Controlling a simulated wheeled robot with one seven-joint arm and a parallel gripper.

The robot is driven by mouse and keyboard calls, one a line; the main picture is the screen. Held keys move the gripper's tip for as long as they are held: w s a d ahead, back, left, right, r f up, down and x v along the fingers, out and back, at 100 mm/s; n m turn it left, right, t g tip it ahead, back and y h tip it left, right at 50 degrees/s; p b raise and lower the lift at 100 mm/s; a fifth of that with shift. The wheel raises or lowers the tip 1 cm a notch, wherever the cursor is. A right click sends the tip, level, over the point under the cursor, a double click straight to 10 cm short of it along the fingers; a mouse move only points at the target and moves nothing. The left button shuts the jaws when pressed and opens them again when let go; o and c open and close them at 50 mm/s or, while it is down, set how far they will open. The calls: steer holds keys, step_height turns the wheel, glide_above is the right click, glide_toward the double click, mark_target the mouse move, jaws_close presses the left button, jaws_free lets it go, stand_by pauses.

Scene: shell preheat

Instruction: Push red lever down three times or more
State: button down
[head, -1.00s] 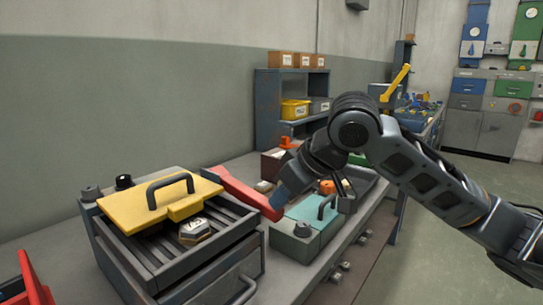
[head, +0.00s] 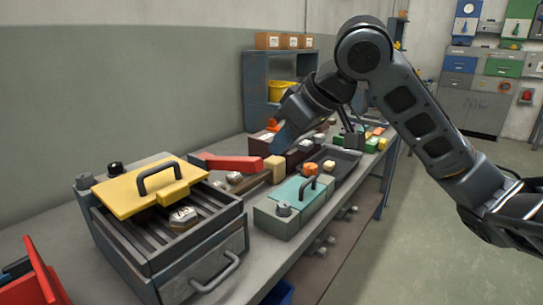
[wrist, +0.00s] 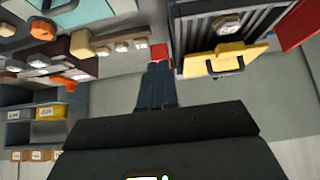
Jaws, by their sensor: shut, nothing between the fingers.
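The red lever (head: 234,162) lies close to level behind the yellow-lidded grill box (head: 150,188), its free end pointing right in the head view. My gripper (head: 278,146) is shut and empty, above and to the right of the lever's free end, apart from it in the head view. In the wrist view, the shut fingers (wrist: 157,68) point at the red lever's end (wrist: 159,51), which shows just beyond the fingertips. The lever's pivot is not clearly visible.
A teal box with a handle (head: 292,207) stands right of the grill box. A tan block (head: 275,169) sits by the lever's end. A blue-grey shelf (head: 257,85) stands behind. A red panel (head: 45,272) is at front left.

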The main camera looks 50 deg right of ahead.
steer(key=shift+v, duration=1.2)
steer(key=shift+r, duration=0.15)
